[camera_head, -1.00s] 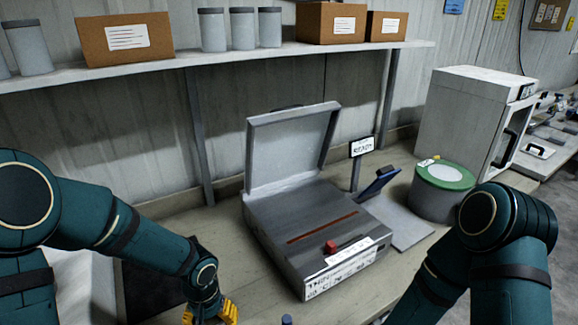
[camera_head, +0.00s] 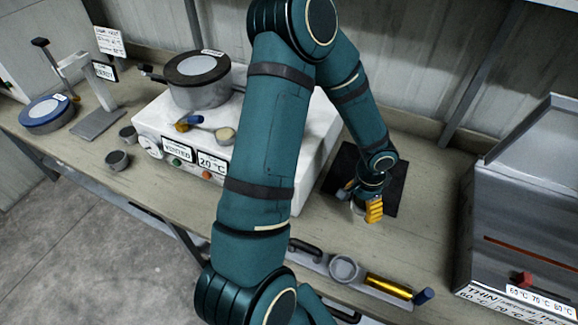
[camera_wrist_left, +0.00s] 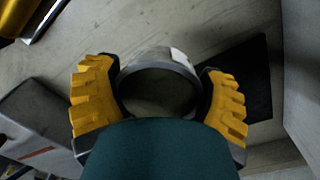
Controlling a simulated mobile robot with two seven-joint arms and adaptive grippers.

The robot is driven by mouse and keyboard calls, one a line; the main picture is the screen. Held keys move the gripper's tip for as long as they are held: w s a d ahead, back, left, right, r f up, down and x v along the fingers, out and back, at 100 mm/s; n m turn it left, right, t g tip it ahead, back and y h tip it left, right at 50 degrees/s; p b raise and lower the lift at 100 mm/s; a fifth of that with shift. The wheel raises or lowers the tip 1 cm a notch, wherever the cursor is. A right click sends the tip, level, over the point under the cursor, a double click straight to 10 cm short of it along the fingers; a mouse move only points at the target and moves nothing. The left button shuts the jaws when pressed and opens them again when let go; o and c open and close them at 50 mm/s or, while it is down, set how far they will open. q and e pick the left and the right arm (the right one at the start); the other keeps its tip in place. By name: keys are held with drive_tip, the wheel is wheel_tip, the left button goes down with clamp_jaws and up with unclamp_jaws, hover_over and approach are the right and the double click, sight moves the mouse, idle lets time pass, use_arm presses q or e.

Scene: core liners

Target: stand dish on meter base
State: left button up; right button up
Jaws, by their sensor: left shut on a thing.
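My left gripper (camera_head: 368,207) is low over the bench, at the front edge of a black mat (camera_head: 388,195). In the left wrist view, its yellow-padded fingers (camera_wrist_left: 160,97) are on both sides of a round grey dish (camera_wrist_left: 160,60), shut on it. The dish's lower part is hidden by my own teal link there; in the head view the gripper mostly hides it. A flat grey base (camera_head: 98,123) with an upright post, probably the meter base, stands empty at the left, beside a blue-rimmed tin (camera_head: 46,113). My right gripper is out of view.
A white heater unit (camera_head: 148,112) carrying a lidded pot (camera_head: 197,80) stands between, partly behind my arm. Two small dark cups (camera_head: 118,161) sit in front of it. A grey press (camera_head: 520,215) is at right. A tray (camera_head: 316,265) with a gold cylinder (camera_head: 388,285) lies along the front edge.

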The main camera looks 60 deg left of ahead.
sight(349, 220)
use_arm(q)
drive_tip(key=shift+w+a+r+m+p, duration=0.15)
drive_tip(key=shift+a+r+p, duration=0.15)
drive_tip(key=shift+a, duration=0.3)
drive_tip(key=shift+a+r+m+p, duration=0.15)
drive_tip(key=shift+a+p, duration=0.1)
drive_tip(key=shift+a, duration=0.35)
wheel_tip(349, 220, down, 9)
drive_tip(key=shift+f+b, duration=0.2)
drive_tip(key=shift+b, duration=0.7)
drive_tip(key=shift+f, duration=0.35)
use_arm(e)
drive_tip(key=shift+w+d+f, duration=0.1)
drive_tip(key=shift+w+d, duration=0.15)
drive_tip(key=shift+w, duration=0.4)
use_arm(q)
drive_tip(key=shift+f, duration=0.15)
drive_tip(key=o, duration=1.1)
drive_tip(key=shift+o, duration=0.2)
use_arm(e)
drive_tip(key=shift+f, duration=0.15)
